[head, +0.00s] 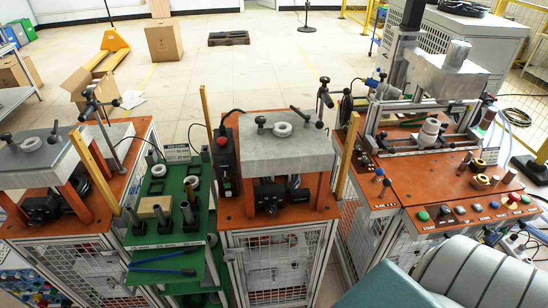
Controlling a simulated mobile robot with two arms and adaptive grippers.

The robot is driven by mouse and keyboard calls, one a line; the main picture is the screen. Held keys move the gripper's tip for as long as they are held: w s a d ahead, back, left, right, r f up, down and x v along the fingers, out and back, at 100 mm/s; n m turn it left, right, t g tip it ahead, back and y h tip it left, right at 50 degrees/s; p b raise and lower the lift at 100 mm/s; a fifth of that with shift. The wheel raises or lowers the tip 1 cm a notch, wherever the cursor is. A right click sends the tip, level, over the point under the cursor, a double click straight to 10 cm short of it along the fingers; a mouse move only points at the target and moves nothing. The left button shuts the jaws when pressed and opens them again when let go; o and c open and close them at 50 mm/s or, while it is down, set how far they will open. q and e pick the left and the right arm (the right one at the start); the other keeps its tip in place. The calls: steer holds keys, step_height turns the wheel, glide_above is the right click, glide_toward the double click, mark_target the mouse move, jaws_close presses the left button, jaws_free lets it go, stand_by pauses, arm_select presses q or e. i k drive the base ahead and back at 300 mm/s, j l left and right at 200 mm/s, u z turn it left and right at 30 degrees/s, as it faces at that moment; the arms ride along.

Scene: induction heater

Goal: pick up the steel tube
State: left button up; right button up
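Several dark grey steel tubes stand upright on the green bench (200,262) between the left and middle orange stations. One steel tube (187,213) is at the right of the front row. Another tube (162,219) stands in the middle, and a third (136,222) is at the left. I cannot tell which of them the task means. Neither of my grippers shows in the head view, so their opening and anything in them are hidden.
Blue-handled tools (160,263) lie at the green bench's front. A tan block (153,207) sits behind the tubes. Yellow posts (207,108) rise at both sides. The middle station (235,212) and a right station with buttons (455,211) stand to the right.

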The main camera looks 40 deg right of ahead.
mark_target(134, 218)
steer(key=i+l+u, duration=0.55)
steer(key=u, duration=0.15)
steer(key=l, duration=0.1)
